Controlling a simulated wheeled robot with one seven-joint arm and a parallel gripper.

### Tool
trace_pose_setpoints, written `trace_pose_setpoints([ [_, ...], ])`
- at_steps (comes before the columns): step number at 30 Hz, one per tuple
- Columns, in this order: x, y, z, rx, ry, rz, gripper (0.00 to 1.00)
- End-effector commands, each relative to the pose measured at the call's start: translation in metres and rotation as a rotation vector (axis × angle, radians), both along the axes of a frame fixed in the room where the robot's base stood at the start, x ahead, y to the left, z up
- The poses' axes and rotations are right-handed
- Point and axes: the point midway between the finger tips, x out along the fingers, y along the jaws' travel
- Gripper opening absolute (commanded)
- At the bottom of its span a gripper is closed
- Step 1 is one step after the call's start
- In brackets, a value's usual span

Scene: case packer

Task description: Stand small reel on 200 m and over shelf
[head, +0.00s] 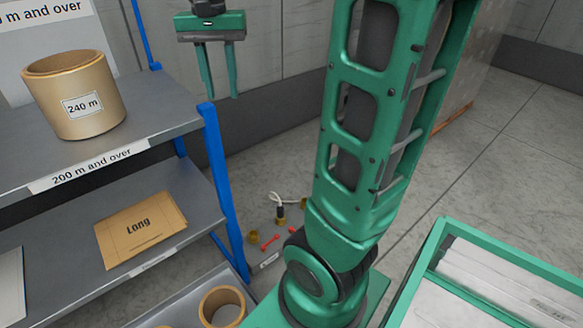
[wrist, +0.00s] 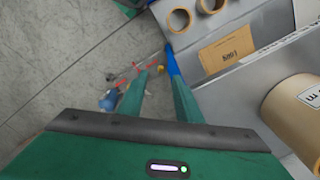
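A tan reel marked 240 m (head: 75,97) stands upright on the top shelf (head: 165,120), whose edge label reads 200 m and over. Part of it shows in the wrist view (wrist: 295,112). A smaller open-ended tan reel (head: 222,306) sits on a lower level in the head view. Two such reels show in the wrist view, one near the top (wrist: 179,20) and one cut by the edge (wrist: 211,4). Which is the task's small reel I cannot tell. My gripper (head: 220,96) is open and empty, raised to the right of the shelf and apart from the 240 m reel.
A brown envelope marked Long (head: 140,228) lies on the middle shelf. A blue post (head: 226,190) stands at the shelf's corner. Small red and yellow items (head: 272,238) lie on the floor. A green-framed case (head: 500,262) is at the lower right. The top shelf is bare right of the reel.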

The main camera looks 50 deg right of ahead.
Motion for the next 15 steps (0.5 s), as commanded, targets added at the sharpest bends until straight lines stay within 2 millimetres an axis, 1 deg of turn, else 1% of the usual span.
trace_pose_setpoints([
  [1, -0.03, -0.007, -0.017, 0.004, 0.002, 0.03, 0.31],
  [2, -0.045, -0.01, -0.027, 0.005, 0.004, 0.054, 0.31],
  [3, -0.065, -0.012, -0.041, 0.007, 0.005, 0.087, 0.31],
  [5, -0.095, -0.015, -0.062, 0.01, 0.004, 0.134, 0.31],
  [6, -0.114, -0.016, -0.076, 0.012, 0.005, 0.163, 0.31],
  [9, -0.155, -0.014, -0.107, 0.019, 0.006, 0.233, 0.31],
  [12, -0.183, -0.01, -0.13, 0.023, 0.005, 0.284, 0.31],
  [15, -0.199, -0.009, -0.143, 0.026, 0.005, 0.315, 0.31],
])
